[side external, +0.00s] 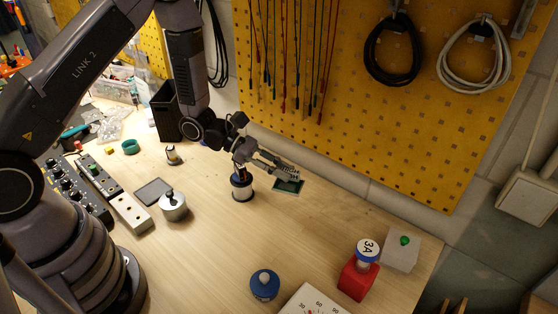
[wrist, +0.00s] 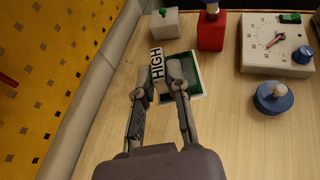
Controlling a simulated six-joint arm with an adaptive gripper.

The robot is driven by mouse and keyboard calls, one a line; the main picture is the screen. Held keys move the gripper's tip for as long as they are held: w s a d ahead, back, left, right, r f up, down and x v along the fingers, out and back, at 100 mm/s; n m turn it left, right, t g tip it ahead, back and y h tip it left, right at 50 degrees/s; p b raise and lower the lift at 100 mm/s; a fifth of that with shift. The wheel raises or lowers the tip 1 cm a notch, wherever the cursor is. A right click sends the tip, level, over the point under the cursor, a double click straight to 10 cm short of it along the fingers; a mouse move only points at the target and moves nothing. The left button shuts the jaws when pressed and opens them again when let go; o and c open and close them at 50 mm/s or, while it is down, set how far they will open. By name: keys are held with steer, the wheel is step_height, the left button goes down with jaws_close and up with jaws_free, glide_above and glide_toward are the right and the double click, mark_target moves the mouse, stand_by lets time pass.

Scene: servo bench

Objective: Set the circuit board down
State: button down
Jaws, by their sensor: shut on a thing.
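The circuit board (side external: 289,187) is a small dark-green plate with a pale edge.
A red block (side external: 357,278), a pale box with a green button (side external: 402,249), a blue knob (side external: 264,285) and a dial panel (side external: 313,301) stand toward the front right. The yellow pegboard (side external: 350,120) rises behind. Bare bench lies between.

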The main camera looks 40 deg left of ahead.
steer(key=w+a+n+t+y, duration=0.2)
steer(key=a+n, duration=0.1)
steer(key=a, duration=0.5)
steer(key=w+a+n+t+y, duration=0.1)
steer(key=w+a+n+t, duration=0.15)
steer(key=a, duration=0.55)
steer(key=n+t+y, duration=0.3)
steer(key=n+y, duration=0.1)
glide_above(212, 164)
step_height(212, 164, down, 10)
steer(key=shift+f, duration=2.35)
steer(key=shift+f, duration=0.15)
steer(key=c, duration=1.1)
jaws_free()
